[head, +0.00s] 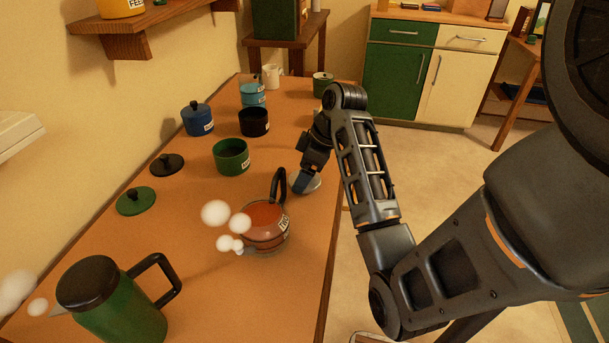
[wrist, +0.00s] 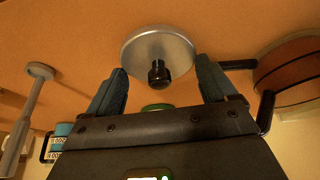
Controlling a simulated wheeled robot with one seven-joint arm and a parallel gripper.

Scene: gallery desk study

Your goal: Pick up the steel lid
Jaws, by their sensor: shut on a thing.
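The steel lid (wrist: 143,46) is a grey disc with a black knob (wrist: 158,73), seen between my fingertips in the wrist view. In the head view a bit of the lid (head: 313,184) shows by the desk's right edge. My gripper (wrist: 160,66) is shut on the lid, with its two blue-grey fingers at opposite sides of the rim and the knob between them. In the head view my gripper (head: 305,184) reaches down over the desk. I cannot tell whether the lid touches the desk.
A steaming orange-brown pot (head: 262,238) with a black handle stands close by, left and nearer. A green pot (head: 231,160), black pot (head: 254,124) and blue lidded pot (head: 197,121) stand farther back. Loose green (head: 137,203) and black (head: 167,165) lids lie left. A green jug (head: 120,310) stands in front.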

